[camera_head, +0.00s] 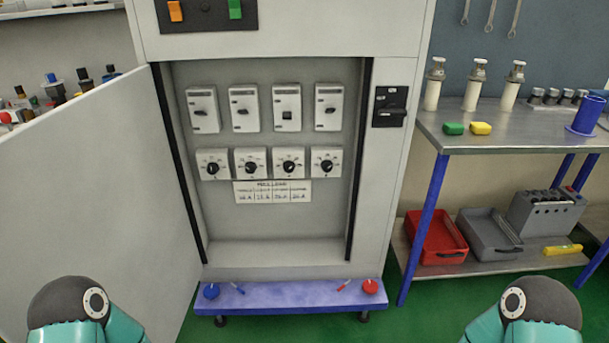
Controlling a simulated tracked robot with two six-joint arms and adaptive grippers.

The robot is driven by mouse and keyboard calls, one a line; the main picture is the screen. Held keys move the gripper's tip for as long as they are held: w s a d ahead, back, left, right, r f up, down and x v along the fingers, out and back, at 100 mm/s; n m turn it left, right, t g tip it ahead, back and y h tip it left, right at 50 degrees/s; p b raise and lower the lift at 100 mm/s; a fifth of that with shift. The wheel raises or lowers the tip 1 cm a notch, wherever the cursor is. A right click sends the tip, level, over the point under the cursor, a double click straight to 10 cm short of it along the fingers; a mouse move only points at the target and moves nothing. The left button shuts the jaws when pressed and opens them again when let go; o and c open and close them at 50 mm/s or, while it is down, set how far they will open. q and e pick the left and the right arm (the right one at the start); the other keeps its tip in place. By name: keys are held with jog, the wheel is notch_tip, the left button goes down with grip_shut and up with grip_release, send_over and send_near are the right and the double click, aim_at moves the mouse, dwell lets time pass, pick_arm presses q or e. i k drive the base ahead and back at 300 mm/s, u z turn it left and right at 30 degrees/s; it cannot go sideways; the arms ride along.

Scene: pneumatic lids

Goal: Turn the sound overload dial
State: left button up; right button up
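An open grey electrical cabinet (285,225) stands in front of me. Inside it is a row of dials below a row of switches. The dials, from left to right, are a far-left dial (213,164), a second dial (251,163), a third dial (288,162) and a far-right dial (326,161). Each has a black knob on a white plate. A label (272,192) hangs under them, its text too small to read, so I cannot tell which one is the sound overload dial. Neither gripper is in view; only my arm links show at the bottom corners.
The cabinet door (90,200) stands open at the left. A black rotary switch (389,107) is on the cabinet's right front. A blue ledge (290,295) crosses the cabinet's foot. A metal workbench (545,130) stands at the right. The space before the dials is clear.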

aim_at(288, 166)
jog(key=u, duration=0.15)
jog(key=i, duration=0.9)
jog(key=z, duration=0.1)
